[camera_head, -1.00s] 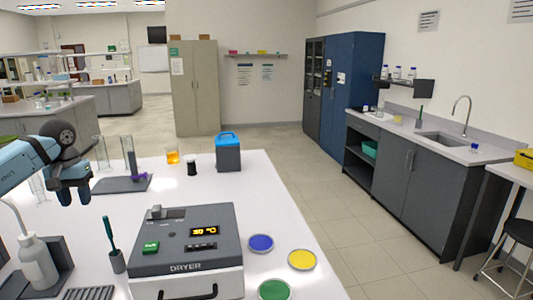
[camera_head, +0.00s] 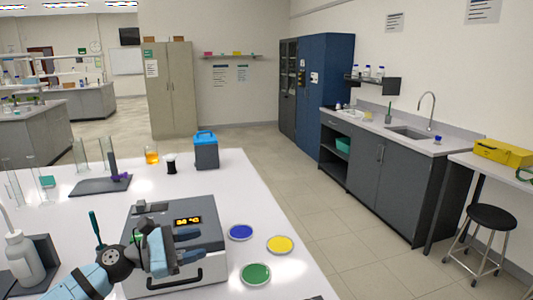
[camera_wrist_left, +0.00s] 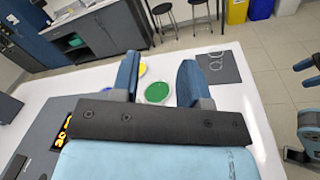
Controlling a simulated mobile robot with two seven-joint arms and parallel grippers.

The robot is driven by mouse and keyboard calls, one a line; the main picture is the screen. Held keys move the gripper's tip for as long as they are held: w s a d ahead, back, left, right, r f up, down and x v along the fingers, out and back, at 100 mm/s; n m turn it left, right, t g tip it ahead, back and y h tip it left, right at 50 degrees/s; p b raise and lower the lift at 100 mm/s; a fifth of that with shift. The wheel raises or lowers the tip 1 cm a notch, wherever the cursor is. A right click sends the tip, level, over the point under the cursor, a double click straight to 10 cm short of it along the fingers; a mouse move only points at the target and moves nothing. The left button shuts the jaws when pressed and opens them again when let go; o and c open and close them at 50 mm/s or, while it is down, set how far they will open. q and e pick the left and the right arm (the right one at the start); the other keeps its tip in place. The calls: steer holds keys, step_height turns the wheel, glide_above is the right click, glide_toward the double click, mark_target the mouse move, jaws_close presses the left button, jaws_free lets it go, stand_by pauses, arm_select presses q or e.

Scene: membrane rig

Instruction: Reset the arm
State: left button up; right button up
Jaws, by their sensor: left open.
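My left arm comes in from the lower left in the head view. My left gripper (camera_head: 196,247) is open and empty, above the front part of the grey dryer (camera_head: 205,208), and hides part of its front. In the left wrist view the two blue fingers of this gripper (camera_wrist_left: 158,78) stand apart. A green dish (camera_wrist_left: 157,92) shows between them, beyond the fingertips, on the white bench.
Blue (camera_head: 241,232), yellow (camera_head: 280,244) and green (camera_head: 256,274) dishes lie right of the dryer. A blue-lidded box (camera_head: 206,152), an amber beaker (camera_head: 152,155) and glass cylinders stand farther back. A white bottle (camera_head: 24,258) stands at the left front.

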arm_select(q)
steer(key=s+a+f+m+y, duration=0.3)
steer(key=s+f+m+y, duration=0.2)
steer(key=s+f+m, duration=0.1)
steer(key=s+a+f+m+t+y, duration=0.1)
steer(key=s+a+f+m+y, duration=0.2)
steer(key=s+f+m+y, duration=0.3)
steer(key=s+a+f+m+t+y, duration=0.1)
steer(key=s+a+f+m+y, duration=0.3)
steer(key=s+m, duration=0.6)
step_height(320, 180, down, 2)
steer(key=shift+m+y, duration=1.2)
steer(key=shift+m, duration=0.1)
steer(key=s+f+n+g+h, duration=0.1)
steer(key=s+f+n+g, duration=0.15)
steer(key=s, duration=0.35)
steer(key=s+f+n+g, duration=0.1)
steer(key=s+n+g, duration=0.2)
steer(key=s, duration=0.4)
steer(key=w+d+f+m+t+h+p, duration=0.1)
steer(key=w+d+f+t+h+p, duration=0.2)
steer(key=w+d+f+t+p, duration=0.2)
steer(key=shift+w+d+f+t+p, duration=0.4)
steer(key=shift+d+t+p, duration=0.55)
steer(key=shift+p, duration=0.55)
arm_select(e)
step_height(320, 180, up, 7)
steer(key=shift+d+r, duration=0.2)
